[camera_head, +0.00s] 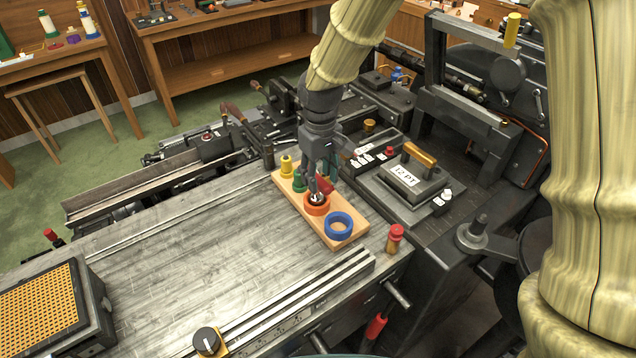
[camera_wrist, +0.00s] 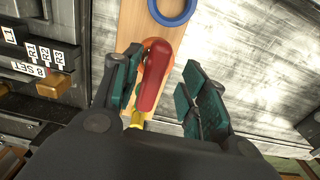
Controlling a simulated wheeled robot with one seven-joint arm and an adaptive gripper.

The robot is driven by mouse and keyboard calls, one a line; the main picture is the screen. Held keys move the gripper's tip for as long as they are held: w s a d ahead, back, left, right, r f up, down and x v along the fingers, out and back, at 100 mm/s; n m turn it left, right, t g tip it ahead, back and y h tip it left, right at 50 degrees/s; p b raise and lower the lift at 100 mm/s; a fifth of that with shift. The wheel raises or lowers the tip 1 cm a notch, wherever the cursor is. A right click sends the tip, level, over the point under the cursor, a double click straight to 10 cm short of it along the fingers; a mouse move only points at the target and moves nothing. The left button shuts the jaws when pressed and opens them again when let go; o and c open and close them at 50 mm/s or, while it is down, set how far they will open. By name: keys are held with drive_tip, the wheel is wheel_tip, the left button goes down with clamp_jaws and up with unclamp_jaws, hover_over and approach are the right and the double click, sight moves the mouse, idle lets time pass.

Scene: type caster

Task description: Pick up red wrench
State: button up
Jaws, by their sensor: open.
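The red wrench appears in the wrist view as a red handle (camera_wrist: 163,72) with a rounded end, lying between my two green-padded fingers. In the head view only a small red part (camera_head: 325,185) shows beside my fingers, above an orange ring (camera_head: 316,206). My gripper (camera_head: 318,190) is open and points down over the wooden board; in the wrist view its fingers (camera_wrist: 160,92) stand either side of the red handle. The left finger is close to the handle and the right one stands apart. The wrench's far end is hidden by my gripper.
The wooden board (camera_head: 325,233) also holds a blue ring (camera_head: 339,226) and a yellow spool (camera_head: 287,166). A red knob (camera_head: 395,238) stands to the right. A block marked 12 PT (camera_head: 404,176) sits behind it. The grey bed (camera_head: 180,250) to the left is clear.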

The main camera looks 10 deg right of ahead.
sight(317, 174)
drive_tip(key=w+f, duration=0.3)
drive_tip(key=shift+f+p, duration=0.1)
drive_tip(key=shift+p, duration=0.2)
drive_tip(key=shift+a+f, duration=0.1)
drive_tip(key=shift+f, duration=0.2)
drive_tip(key=shift+s+f+p, duration=0.55)
drive_tip(key=shift+s+p, duration=0.1)
drive_tip(key=shift+s, duration=0.05)
drive_tip(key=shift+f, duration=0.3)
drive_tip(key=shift+w+f, duration=0.5)
drive_tip(key=shift+f, duration=0.4)
drive_tip(key=shift+s+r, duration=0.2)
drive_tip(key=shift+s, duration=0.15)
drive_tip(key=shift+w+f, duration=0.1)
drive_tip(key=shift+w, duration=0.1)
drive_tip(key=c, duration=0.9)
drive_tip(key=shift+s, duration=0.1)
clamp_jaws()
